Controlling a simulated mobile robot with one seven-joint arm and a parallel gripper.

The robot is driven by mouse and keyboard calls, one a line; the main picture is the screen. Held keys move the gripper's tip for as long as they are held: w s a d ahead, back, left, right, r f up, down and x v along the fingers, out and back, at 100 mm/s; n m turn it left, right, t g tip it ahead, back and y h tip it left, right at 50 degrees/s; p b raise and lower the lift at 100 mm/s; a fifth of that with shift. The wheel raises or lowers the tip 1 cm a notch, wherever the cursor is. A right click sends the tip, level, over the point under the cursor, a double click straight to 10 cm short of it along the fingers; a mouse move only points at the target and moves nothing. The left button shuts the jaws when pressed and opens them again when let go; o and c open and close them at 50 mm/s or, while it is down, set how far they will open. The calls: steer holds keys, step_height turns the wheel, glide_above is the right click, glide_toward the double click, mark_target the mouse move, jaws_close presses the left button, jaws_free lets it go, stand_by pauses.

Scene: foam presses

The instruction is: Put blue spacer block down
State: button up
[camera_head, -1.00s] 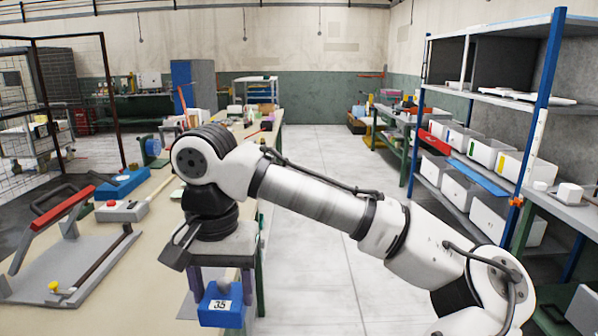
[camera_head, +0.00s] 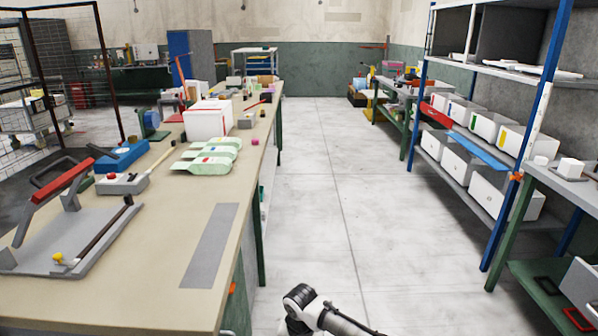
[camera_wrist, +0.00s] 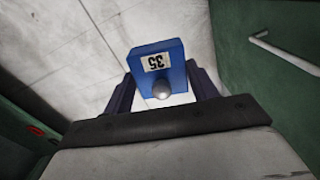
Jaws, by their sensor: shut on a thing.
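In the wrist view, my gripper (camera_wrist: 161,91) is shut on the blue spacer block (camera_wrist: 174,52). The block has a white label reading 35 and a round grey knob facing the camera. The grey floor shows behind the block, with green panels at both sides. In the head view, part of my arm shows at the bottom centre. The gripper and the block are out of that view.
The long workbench (camera_head: 160,285) on the left has a bare grey strip (camera_head: 210,246) near its right edge. A red-handled press (camera_head: 62,235), green pouches (camera_head: 208,156) and a white box (camera_head: 208,120) stand on it. Blue-post shelving (camera_head: 470,185) is at right; the aisle floor (camera_head: 340,180) between is clear.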

steer(key=s+f+n, duration=0.1)
steer(key=s+f, duration=0.4)
steer(key=f, duration=0.7)
steer(key=shift+a+f+n, duration=0.3)
steer(key=shift+d, duration=0.15)
steer(key=shift+s+a, duration=0.1)
steer(key=shift+a, duration=0.15)
stand_by(1.0)
